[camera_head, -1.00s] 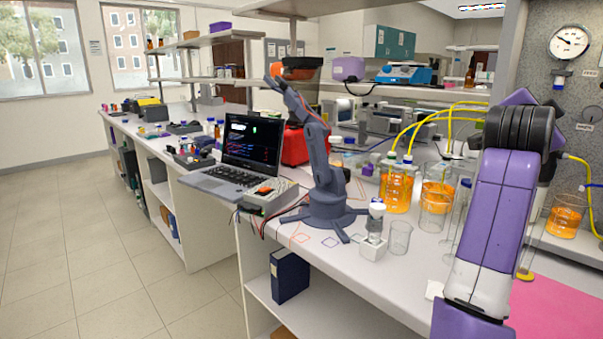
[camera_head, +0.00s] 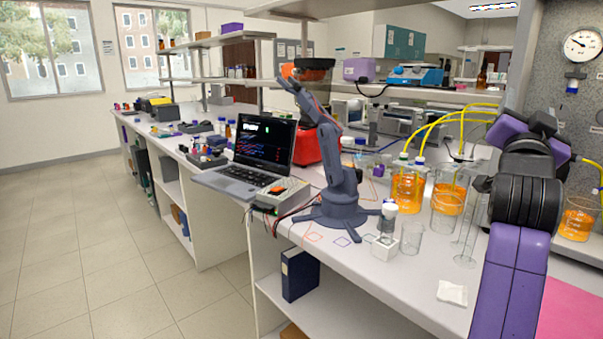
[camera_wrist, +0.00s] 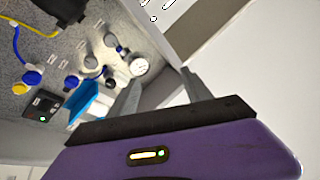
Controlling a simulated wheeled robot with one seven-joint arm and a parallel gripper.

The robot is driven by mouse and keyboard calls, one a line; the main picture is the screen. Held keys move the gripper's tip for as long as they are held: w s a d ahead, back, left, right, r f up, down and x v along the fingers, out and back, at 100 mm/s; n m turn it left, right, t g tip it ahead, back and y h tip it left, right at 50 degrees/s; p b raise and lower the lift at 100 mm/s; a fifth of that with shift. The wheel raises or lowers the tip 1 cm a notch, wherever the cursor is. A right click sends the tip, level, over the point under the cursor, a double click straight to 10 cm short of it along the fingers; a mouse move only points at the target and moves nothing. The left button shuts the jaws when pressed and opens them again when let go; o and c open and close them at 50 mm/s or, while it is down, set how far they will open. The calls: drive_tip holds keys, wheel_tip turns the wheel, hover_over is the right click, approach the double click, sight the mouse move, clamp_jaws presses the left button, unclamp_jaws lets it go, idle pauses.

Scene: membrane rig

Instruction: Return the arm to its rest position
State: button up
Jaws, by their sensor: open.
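My arm, purple and black, stands at the right of the head view, folded upright in front of the bench (camera_head: 425,289). My gripper is outside the head view. In the wrist view my gripper (camera_wrist: 160,88) shows two grey fingers spread apart with nothing between them. Beyond the fingers are a speckled panel (camera_wrist: 60,60) with valves and a round gauge, and a pale wall surface. The fingers appear clear of these, though the distance is hard to judge.
Beakers of orange liquid (camera_head: 407,190) with yellow tubes stand on the bench beside my arm. Empty glassware (camera_head: 412,236) is close by. A small grey-blue robot arm (camera_head: 340,180) and a laptop (camera_head: 258,155) stand farther left. The floor (camera_head: 110,260) at left is clear.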

drive_tip(key=s+a+f+n+t+y+p, duration=0.2)
drive_tip(key=s+a+f+n+y, duration=0.5)
drive_tip(key=f, duration=0.5)
drive_tip(key=s+a+f+n+t+y+p, duration=0.1)
drive_tip(key=s+a+f+n+t+y, duration=0.25)
drive_tip(key=s+a+f+n, duration=0.7)
drive_tip(key=s+a+f+m+g+y+p, duration=0.1)
drive_tip(key=s+f, duration=0.4)
drive_tip(key=s, duration=0.5)
drive_tip(key=s+a+f+m+g+y+p, duration=0.1)
drive_tip(key=s+a+f+m+g+p, duration=0.1)
drive_tip(key=s, duration=0.9)
drive_tip(key=s+a+f+m+g+y+p, duration=0.1)
drive_tip(key=s+a+f+g+y, duration=0.1)
drive_tip(key=s+a+f+g, duration=0.2)
drive_tip(key=s+f+g, duration=0.1)
drive_tip(key=s+f, duration=0.2)
drive_tip(key=s, duration=0.3)
drive_tip(key=shift+s+f+m, duration=0.3)
drive_tip(key=shift+m, duration=0.05)
